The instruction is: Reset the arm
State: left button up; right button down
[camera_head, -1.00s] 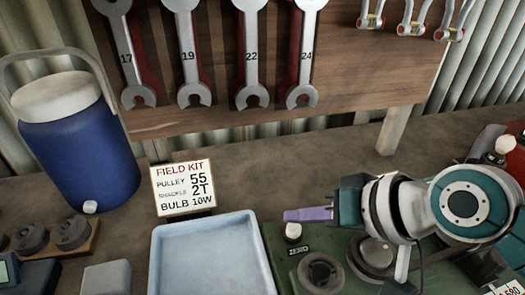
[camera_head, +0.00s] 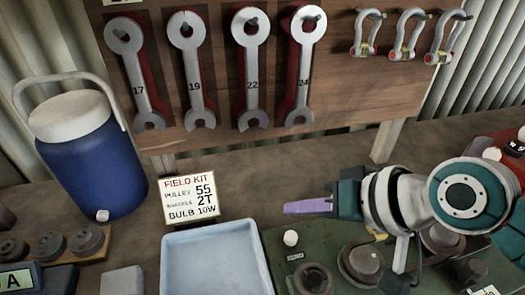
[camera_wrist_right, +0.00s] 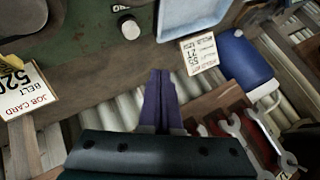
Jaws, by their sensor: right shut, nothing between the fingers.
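My right gripper (camera_head: 306,207) shows in the head view with its purple fingers pointing left, above the green panel at the right. Its fingers are closed together with nothing between them. It also shows in the right wrist view (camera_wrist_right: 160,98), over the back edge of the bench. My right arm comes in from the right edge of the head view. My left gripper is in neither view.
A pale blue tray (camera_head: 165,250) lies below the field kit card (camera_head: 194,201). A blue cooler jug (camera_head: 92,165) stands at left. Wrenches (camera_head: 250,65) and shackles (camera_head: 408,36) hang on the wooden board (camera_head: 340,85). A green panel (camera_head: 285,265) with knobs lies under my right arm.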

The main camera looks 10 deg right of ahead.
jog(key=s+d+r+n+g+h, duration=0.2)
jog(key=s+d+h, duration=0.1)
jog(key=s, duration=0.6)
jog(key=s+d+r+n+g+h, duration=0.1)
jog(key=s+d+r+h, duration=0.15)
jog(key=s, duration=0.75)
notch_tip(320, 180, up, 34)
jog(key=p, duration=3.3)
jog(key=shift+s+d+g, duration=0.15)
jog(key=shift+d+g, duration=0.15)
jog(key=shift+d, duration=0.15)
